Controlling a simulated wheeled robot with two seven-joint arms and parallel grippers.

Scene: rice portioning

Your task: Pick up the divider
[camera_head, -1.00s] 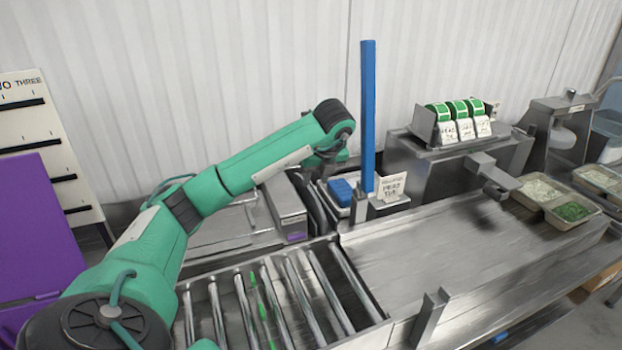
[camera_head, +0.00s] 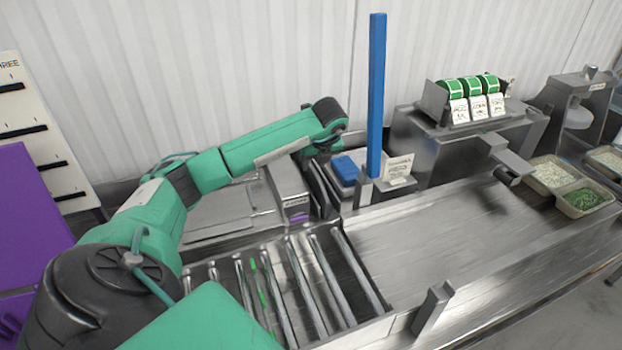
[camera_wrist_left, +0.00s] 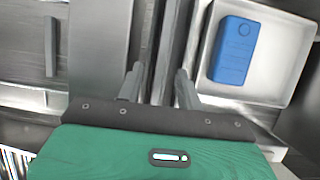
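Thin grey upright plates (camera_head: 322,188) stand between a steel box and a small tray, the likeliest divider in view. In the left wrist view, narrow plate edges (camera_wrist_left: 169,45) run just ahead of the fingers. My left gripper (camera_wrist_left: 158,88) is open, its two fingers apart with nothing clearly held between them. In the head view my left gripper (camera_head: 324,153) hangs by the back wall above these plates, its fingertips mostly hidden by the wrist. I cannot tell whether the fingers touch a plate. My right gripper is not in view.
Metal rollers (camera_head: 300,275) lie in front. The steel worktop (camera_head: 440,235) is clear. Food trays (camera_head: 583,213) stand far right.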

